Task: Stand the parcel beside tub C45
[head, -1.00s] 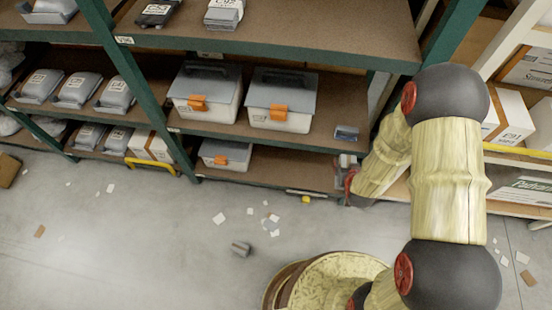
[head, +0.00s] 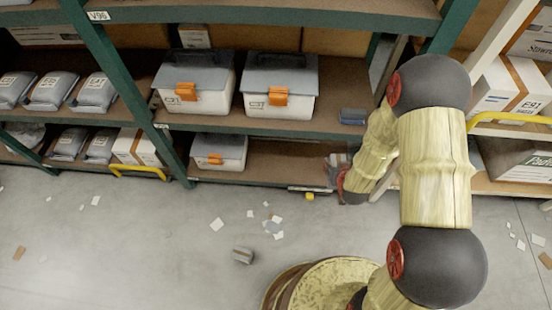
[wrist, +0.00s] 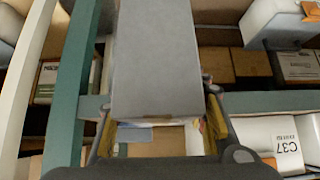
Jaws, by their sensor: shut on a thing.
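My gripper (head: 340,172) is at the right end of the lowest shelf bay in the head view, mostly hidden behind my arm. In the wrist view my gripper (wrist: 160,130) has its fingers on either side of a plain grey parcel (wrist: 155,65) and is shut on it. Two grey-lidded white tubs with orange latches stand on the middle shelf; the right tub (head: 280,93) reads C37, and the left tub (head: 193,85) has a label I cannot read surely. A similar tub (head: 219,152) stands on the lowest shelf, its label unreadable. I cannot tell which is C45.
A small blue-grey item (head: 352,116) lies right of tub C37. The lowest shelf (head: 275,165) has bare board right of its tub. Green uprights (head: 130,90) and shelf edges bound the bays. Paper scraps and a small grey block (head: 242,255) litter the floor.

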